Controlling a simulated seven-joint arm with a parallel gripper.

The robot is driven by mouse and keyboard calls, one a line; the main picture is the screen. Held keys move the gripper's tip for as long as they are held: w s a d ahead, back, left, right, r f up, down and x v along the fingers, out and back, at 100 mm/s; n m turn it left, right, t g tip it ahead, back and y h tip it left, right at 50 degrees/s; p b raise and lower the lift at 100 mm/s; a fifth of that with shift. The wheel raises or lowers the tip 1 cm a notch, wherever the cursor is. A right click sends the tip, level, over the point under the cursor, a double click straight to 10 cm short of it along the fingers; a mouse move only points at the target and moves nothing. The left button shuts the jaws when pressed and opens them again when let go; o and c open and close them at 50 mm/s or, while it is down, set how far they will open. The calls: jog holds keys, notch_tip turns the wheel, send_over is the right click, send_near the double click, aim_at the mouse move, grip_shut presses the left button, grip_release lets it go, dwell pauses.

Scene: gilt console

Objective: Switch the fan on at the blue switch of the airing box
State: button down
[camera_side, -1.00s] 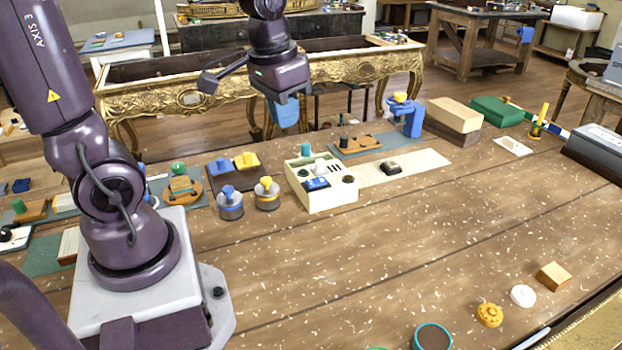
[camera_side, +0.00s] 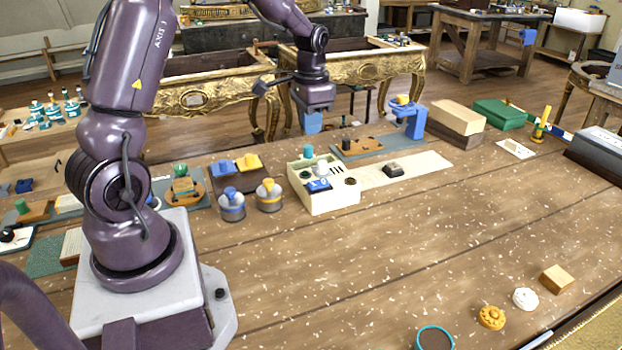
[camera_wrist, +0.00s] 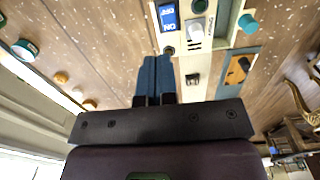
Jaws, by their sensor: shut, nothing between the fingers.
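The airing box (camera_side: 330,200) is a cream box on the wooden table, with a blue switch (camera_side: 318,185) on its top, a white knob, dark slots and a teal knob (camera_side: 308,151). In the wrist view the blue switch (camera_wrist: 168,17) shows near the top, with OFF and ON lettering, above my fingers. My gripper (camera_side: 311,122) is shut and empty, with blue fingers pointing down. In the side view it hangs above and behind the box, apart from it. The shut fingers also show in the wrist view (camera_wrist: 155,75).
Two grey canisters (camera_side: 269,196) with blue and yellow tops stand left of the box. A dark block (camera_side: 392,170) lies on a pale board to the right. A blue stand (camera_side: 409,119) is behind. The front table is mostly clear.

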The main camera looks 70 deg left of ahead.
aim_at(311, 188)
notch_tip(311, 188, down, 14)
dwell(0.6)
jog(key=shift+s+f, duration=0.1)
jog(key=shift+f, duration=0.2)
jog(key=shift+r, duration=0.1)
jog(key=shift+r, duration=0.75)
